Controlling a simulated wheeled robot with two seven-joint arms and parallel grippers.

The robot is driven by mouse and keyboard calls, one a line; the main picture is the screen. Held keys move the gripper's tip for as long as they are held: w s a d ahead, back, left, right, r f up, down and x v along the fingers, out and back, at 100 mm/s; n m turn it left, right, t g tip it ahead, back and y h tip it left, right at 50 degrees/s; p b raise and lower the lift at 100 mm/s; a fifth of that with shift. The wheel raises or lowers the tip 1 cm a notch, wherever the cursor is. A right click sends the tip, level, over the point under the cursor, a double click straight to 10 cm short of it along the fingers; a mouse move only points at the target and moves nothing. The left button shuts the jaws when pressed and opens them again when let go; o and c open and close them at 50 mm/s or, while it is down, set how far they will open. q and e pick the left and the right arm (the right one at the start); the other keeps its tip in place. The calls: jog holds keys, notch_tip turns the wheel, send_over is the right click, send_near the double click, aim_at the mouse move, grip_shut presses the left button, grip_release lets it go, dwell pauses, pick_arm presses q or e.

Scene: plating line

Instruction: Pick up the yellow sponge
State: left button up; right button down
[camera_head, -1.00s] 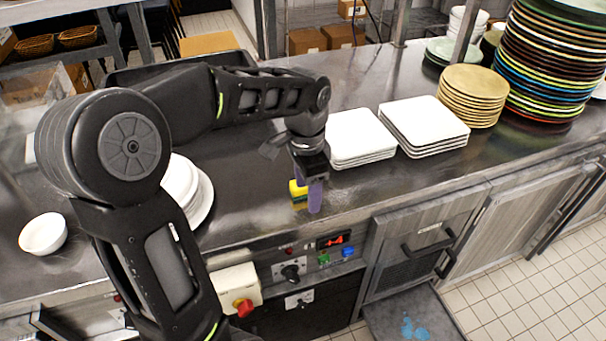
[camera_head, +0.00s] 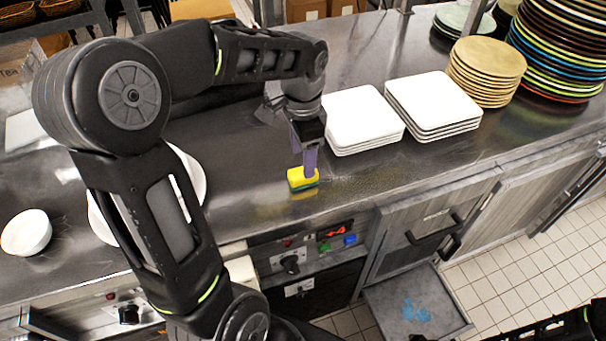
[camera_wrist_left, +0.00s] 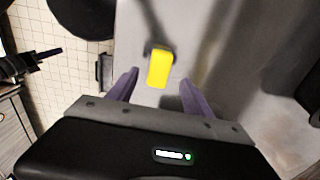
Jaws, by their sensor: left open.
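The yellow sponge (camera_head: 301,179) with a green underside lies on the steel counter near its front edge in the head view. It also shows in the left wrist view (camera_wrist_left: 158,68), ahead of the fingertips and roughly between their lines. My left gripper (camera_head: 310,165) has purple fingers and points down at the counter, just behind the sponge in the head view. In the left wrist view the two fingers (camera_wrist_left: 157,82) are spread apart with nothing between them. Whether a finger touches the sponge I cannot tell. My right gripper does not show as such.
Two stacks of white square plates (camera_head: 362,118) stand right of my gripper. Tan plates (camera_head: 487,70) and a tall coloured stack (camera_head: 560,50) stand farther right. A white bowl (camera_head: 27,232) is at left. The counter (camera_head: 250,205) around the sponge is bare.

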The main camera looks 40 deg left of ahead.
pick_arm(q)
jog(key=shift+f, duration=0.4)
notch_tip(320, 180, down, 5)
jog(key=shift+f+p, duration=0.1)
jog(key=shift+p, duration=0.65)
jog(key=shift+c, duration=0.6)
grip_shut()
